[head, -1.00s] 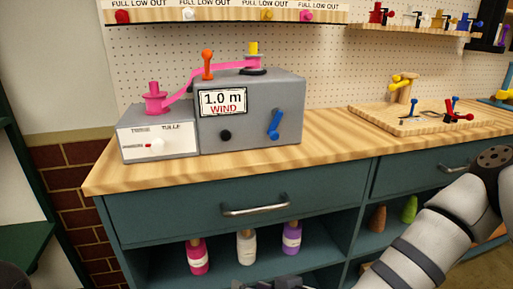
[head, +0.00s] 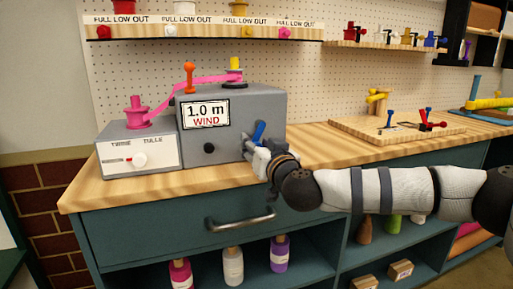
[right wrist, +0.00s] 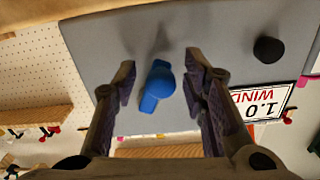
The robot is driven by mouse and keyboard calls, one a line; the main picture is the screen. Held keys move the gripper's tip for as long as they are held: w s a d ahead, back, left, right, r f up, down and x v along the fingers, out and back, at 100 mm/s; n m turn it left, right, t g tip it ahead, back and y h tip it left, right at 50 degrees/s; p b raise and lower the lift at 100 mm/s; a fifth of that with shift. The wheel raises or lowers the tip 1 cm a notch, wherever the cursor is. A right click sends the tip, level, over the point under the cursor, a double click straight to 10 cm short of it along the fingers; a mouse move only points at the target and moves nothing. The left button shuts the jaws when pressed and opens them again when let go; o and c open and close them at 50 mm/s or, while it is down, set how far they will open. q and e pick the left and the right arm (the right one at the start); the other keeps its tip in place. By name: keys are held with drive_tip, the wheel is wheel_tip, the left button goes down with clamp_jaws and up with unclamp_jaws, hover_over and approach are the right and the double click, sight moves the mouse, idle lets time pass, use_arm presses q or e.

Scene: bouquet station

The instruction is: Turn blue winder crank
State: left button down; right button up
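The blue winder crank (head: 258,131) is on the front of the grey winder box (head: 233,112), at its right side, and is partly hidden by my right gripper (head: 252,150). In the right wrist view, which looks upside down, the crank (right wrist: 159,86) sits between the two fingers of my right gripper (right wrist: 160,88). The fingers are open, with a gap on each side of the crank. The box's label (head: 206,115) reads "1.0 m WIND". A pink ribbon (head: 190,83) runs over the box from a pink spool (head: 137,113). My left gripper is not in view.
A black knob (head: 209,148) is on the box front, left of the crank. A smaller box with a white dial (head: 139,160) stands at the left. A wooden board with small tools (head: 360,128) lies at the right. A drawer handle (head: 240,221) sticks out below the countertop.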

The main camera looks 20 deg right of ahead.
drive_tip(key=shift+w, duration=0.1)
drive_tip(key=shift+c, duration=0.3)
clamp_jaws()
